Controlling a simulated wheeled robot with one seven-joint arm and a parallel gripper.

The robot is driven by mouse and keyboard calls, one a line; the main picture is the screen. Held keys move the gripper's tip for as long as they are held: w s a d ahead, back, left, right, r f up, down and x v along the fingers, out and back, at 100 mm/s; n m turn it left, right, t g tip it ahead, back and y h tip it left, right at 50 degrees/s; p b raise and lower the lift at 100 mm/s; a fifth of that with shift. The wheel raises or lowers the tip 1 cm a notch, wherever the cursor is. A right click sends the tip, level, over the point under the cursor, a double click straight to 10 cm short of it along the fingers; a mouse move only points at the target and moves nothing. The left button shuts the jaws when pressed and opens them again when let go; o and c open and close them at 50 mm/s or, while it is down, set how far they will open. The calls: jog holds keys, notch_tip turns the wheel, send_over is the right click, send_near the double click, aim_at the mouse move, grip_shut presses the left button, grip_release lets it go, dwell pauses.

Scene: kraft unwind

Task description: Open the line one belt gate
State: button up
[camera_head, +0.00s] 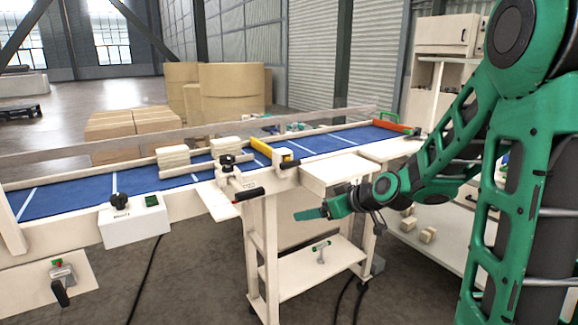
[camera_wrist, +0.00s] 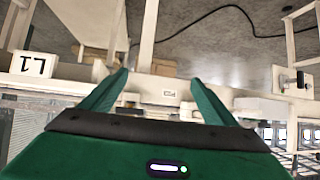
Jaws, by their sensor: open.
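A blue belt (camera_head: 75,193) in a cream frame runs across the view. A yellow bar (camera_head: 261,147) lies at the belt, beside a cream block with a yellow face; I cannot tell for sure that it is the line one gate. A black-handled lever (camera_head: 249,193) and a black knob (camera_head: 227,160) sit on the near side of the frame. My gripper (camera_head: 311,213) is to the right of the lever and apart from it, over the stand. In the wrist view my gripper (camera_wrist: 158,78) is open with nothing between its fingers.
Stacked cream slabs (camera_head: 172,160) lie on the belt. A control box (camera_head: 135,220) with a black knob and green button is on the near side. A cream shelf (camera_head: 315,270) stands below my gripper. An orange-red bar (camera_head: 390,125) crosses the belt's far end.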

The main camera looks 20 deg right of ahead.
jog(key=w+a+r+t+y, duration=0.1)
jog(key=w+r+t, duration=0.2)
jog(key=w, duration=0.3)
jog(key=m+t+h, duration=0.1)
jog(key=m+t, duration=0.1)
jog(key=t, duration=0.2)
send_near(292, 163)
jog(key=x, duration=1.1)
jog(key=shift+w, duration=0.1)
